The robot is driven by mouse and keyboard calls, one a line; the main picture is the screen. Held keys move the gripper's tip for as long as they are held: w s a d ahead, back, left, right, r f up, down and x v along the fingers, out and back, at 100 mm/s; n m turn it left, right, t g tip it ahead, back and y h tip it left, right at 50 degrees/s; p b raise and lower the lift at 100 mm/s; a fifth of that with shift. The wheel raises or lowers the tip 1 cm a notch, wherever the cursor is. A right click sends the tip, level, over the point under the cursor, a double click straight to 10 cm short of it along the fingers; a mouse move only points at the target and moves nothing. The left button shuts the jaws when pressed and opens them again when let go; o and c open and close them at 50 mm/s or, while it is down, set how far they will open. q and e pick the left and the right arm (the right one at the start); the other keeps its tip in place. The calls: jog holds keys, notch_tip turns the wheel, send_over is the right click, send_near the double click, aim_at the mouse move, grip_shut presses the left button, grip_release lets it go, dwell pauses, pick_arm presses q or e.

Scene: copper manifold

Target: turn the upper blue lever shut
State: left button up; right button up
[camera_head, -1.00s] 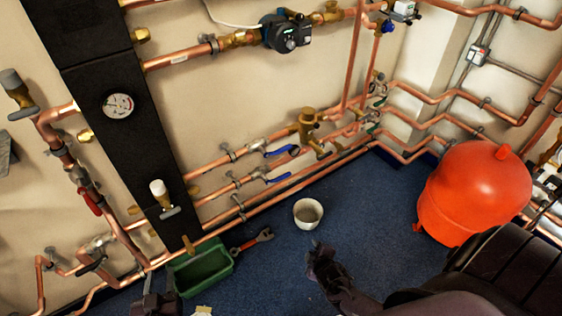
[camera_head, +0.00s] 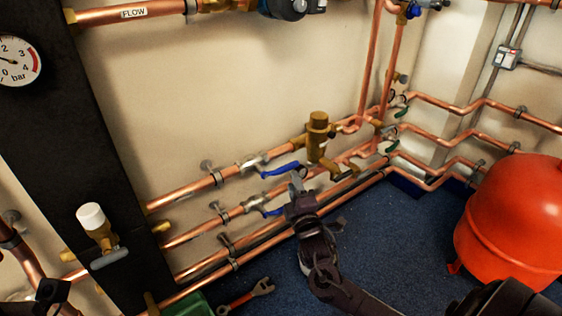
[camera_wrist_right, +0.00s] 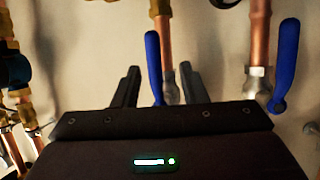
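The upper blue lever (camera_head: 281,169) sits on a valve of the upper copper pipe, its handle lying roughly along the pipe. The lower blue lever (camera_head: 266,210) is on the pipe below. My right gripper (camera_head: 296,182) is at the free end of the upper lever. In the right wrist view, my gripper (camera_wrist_right: 158,76) is open, and the upper lever (camera_wrist_right: 153,62) shows between its fingers; contact cannot be told. The lower lever (camera_wrist_right: 287,62) is outside the right finger. A dark part of my left gripper (camera_head: 52,292) shows at the lower left, fingers unclear.
A brass valve (camera_head: 317,135) stands just right of the upper lever. A red tank (camera_head: 515,225) is on the floor at the right. A wrench (camera_head: 248,294) and green box (camera_head: 190,306) lie below the pipes. Blue floor is open between.

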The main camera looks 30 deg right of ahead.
jog(key=b+x, duration=0.2)
jog(key=x, duration=0.6)
jog(key=shift+r+b, duration=0.3)
jog(key=shift+r, duration=0.05)
jog(key=shift+s, duration=0.1)
grip_shut()
